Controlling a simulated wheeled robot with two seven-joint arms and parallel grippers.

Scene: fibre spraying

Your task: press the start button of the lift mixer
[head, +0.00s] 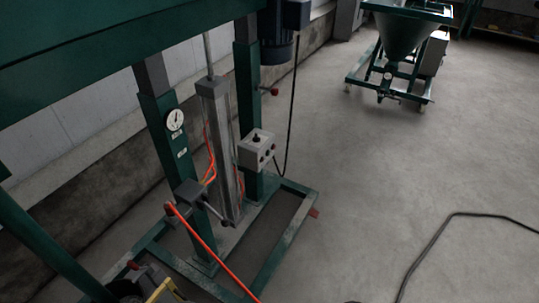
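The lift mixer is a green steel frame (168,140) with two posts, a grey cylinder (216,130) between them and a dark motor (277,45) at the top. A small light grey control box (258,150) is mounted at the right post. It has a dark knob on top and a few small controls on its front face. They are too small to tell which is the start button. Neither of my grippers shows in the head view.
The mixer's floor frame (285,238) extends forward, with an orange hose (212,250) crossing it. A black cable (430,246) lies on the floor. The floor right of the mixer is otherwise clear.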

